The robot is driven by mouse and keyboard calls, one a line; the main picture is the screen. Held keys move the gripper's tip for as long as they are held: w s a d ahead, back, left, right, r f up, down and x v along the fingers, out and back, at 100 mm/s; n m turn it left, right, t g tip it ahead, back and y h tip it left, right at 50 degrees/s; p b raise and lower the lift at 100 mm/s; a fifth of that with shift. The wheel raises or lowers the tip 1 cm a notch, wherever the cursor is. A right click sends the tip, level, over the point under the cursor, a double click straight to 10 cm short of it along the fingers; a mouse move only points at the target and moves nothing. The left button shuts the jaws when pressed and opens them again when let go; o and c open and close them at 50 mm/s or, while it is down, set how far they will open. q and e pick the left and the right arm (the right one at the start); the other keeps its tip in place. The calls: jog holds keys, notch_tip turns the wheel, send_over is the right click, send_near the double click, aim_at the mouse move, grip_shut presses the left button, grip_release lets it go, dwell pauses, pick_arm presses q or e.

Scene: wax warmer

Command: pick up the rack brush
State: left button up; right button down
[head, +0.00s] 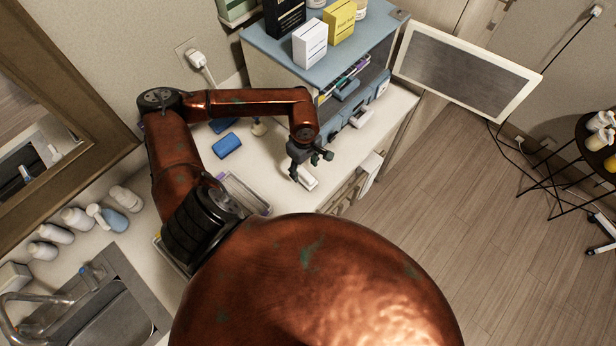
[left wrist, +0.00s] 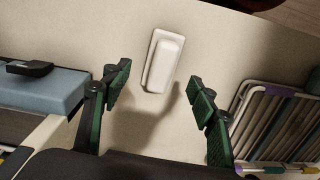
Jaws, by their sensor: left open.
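A white oblong block with a raised, rounded top, which looks like the rack brush (head: 308,182), lies on the pale counter near its front edge. In the left wrist view the brush (left wrist: 163,62) lies beyond my fingertips, roughly midway between them. My left gripper (head: 310,163) is above the brush in the head view and partly covers it. In the left wrist view the left gripper (left wrist: 160,96) has its two dark green fingers spread, with nothing between the pads. The brush's underside is hidden. My right gripper is not in view.
A wire rack (left wrist: 280,120) stands to the right in the left wrist view. A blue-topped cabinet (head: 275,50) with boxes on it stands behind the gripper. A blue block (head: 227,145) lies on the counter. Several bottles (head: 78,218) and a sink (head: 110,305) are at the left.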

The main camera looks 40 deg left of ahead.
aim_at(305, 174)
pick_arm(q)
jog(key=f, duration=0.1)
jog(key=f+p, duration=0.1)
jog(key=f, duration=0.3)
jog(key=shift+s+d+f+p, duration=0.1)
jog(key=shift+d+p, duration=0.15)
jog(key=shift+p, duration=0.15)
jog(key=shift+f, duration=0.3)
jog(key=shift+c, duration=0.6)
jog(key=c, duration=1.2)
jog(key=shift+r, duration=0.1)
